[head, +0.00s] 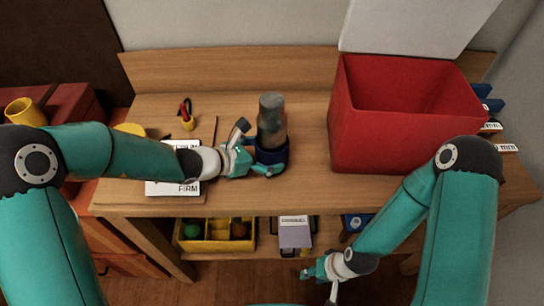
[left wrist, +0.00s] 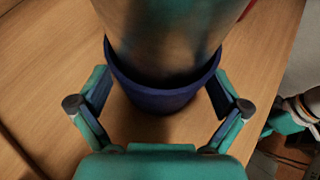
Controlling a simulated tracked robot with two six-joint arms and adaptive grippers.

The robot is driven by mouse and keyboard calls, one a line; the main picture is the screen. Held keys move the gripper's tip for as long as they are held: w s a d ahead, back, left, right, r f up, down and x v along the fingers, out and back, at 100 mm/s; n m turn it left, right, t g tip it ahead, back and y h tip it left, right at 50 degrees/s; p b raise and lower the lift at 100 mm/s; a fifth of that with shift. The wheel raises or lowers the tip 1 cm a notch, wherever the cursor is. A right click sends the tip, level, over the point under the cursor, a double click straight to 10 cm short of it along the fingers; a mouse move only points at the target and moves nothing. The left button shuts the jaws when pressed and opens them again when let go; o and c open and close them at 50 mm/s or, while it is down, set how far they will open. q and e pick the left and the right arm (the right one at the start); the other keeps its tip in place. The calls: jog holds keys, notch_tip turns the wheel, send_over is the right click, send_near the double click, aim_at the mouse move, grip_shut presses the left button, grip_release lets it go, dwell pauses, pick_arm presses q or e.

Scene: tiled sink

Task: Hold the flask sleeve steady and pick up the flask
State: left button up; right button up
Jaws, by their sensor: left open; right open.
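The flask (head: 271,117) is a grey metallic cylinder standing upright in a dark blue sleeve (head: 272,155) on the wooden bench. In the left wrist view the flask (left wrist: 165,38) rises out of the sleeve (left wrist: 160,98). My left gripper (head: 262,160) is at the sleeve, and the wrist view shows its open fingers (left wrist: 160,103) on either side of it. I cannot tell whether they touch it. My right gripper (head: 318,280) is open and empty, low in front of the bench, well away from the flask.
A large red bin (head: 395,135) stands right of the flask on the bench (head: 225,108). A printed white sheet (head: 160,188) lies at left under my left arm. A yellow divided tray (head: 215,245) and a grey box (head: 295,236) sit on the lower shelf.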

pick_arm(q)
jog(key=shift+w+d+f, duration=0.25)
jog(key=shift+d, duration=0.1)
jog(key=c, duration=0.6)
